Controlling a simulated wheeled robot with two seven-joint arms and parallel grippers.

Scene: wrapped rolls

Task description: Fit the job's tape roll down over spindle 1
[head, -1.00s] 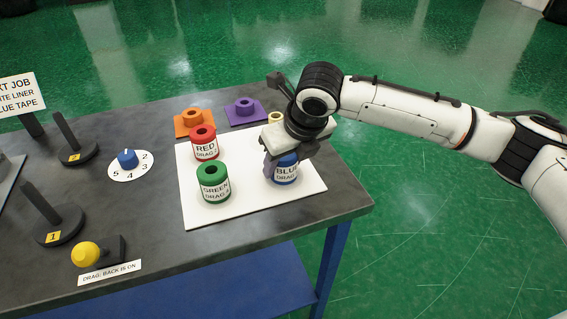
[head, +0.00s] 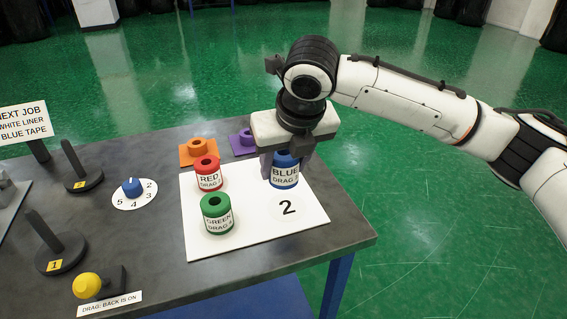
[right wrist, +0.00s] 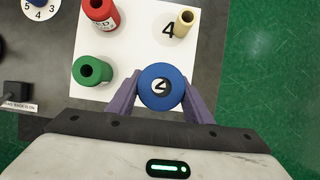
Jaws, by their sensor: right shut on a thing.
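The blue tape roll (head: 285,172), labelled BLUE DRAG, is upright in my right gripper (head: 285,165). It hangs above the white board, over a printed 2. In the right wrist view the blue roll (right wrist: 150,92) sits between the two purple fingers, with a pale and black patch visible in its hole. Spindle 1 (head: 44,234) is a bare dark post on a round base with a yellow 1 tag, at the front left of the table. The sign (head: 22,131) reads NEXT JOB, WHITE LINER, BLUE TAPE. My left gripper is not in view.
The red roll (head: 207,175) and green roll (head: 216,214) stand on the white board (head: 295,232) left of the blue one. Spindle 2 (head: 75,160), a blue dial (head: 132,187) and a yellow knob (head: 87,286) by a DRAG: BACK IS ON label share the table's left side.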

